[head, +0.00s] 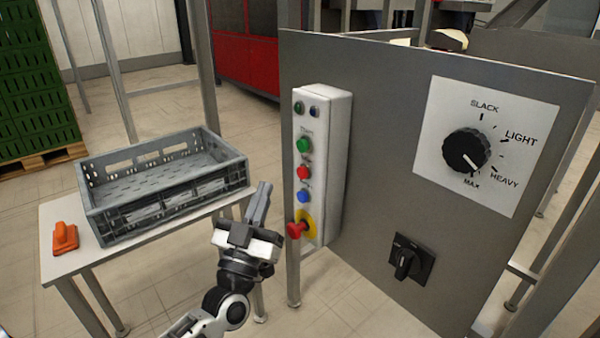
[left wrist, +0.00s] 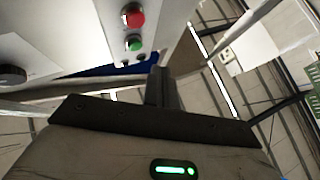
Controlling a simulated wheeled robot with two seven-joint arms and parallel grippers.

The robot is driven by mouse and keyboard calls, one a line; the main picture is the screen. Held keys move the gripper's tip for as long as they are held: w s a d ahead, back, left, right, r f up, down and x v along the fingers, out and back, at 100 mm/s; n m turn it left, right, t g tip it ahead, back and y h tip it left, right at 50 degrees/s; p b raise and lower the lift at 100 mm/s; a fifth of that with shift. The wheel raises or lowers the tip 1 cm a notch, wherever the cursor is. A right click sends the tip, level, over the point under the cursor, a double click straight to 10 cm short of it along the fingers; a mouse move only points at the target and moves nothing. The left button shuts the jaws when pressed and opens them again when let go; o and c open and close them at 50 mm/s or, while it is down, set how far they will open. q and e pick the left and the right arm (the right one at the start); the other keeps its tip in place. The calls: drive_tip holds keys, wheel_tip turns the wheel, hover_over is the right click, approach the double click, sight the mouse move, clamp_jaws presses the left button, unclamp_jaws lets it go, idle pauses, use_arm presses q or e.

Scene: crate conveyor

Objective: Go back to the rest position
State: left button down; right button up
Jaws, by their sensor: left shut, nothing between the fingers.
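My left gripper (head: 262,197) is shut and empty. It points up in front of the grey panel, between the crate and the white button box (head: 322,165). It does not touch either one, as far as the head view shows. In the left wrist view the shut fingers (left wrist: 162,85) stand in the middle, with the red button (left wrist: 133,15) and green button (left wrist: 134,43) of a box above and left of them. My right gripper is not in view.
A grey crate (head: 95,225) and an orange object (head: 64,238) are on a white table (head: 50,262) at left. The grey panel (head: 375,130) carries a big black dial (head: 466,151) and a black switch (head: 405,262). Open floor lies below the panel.

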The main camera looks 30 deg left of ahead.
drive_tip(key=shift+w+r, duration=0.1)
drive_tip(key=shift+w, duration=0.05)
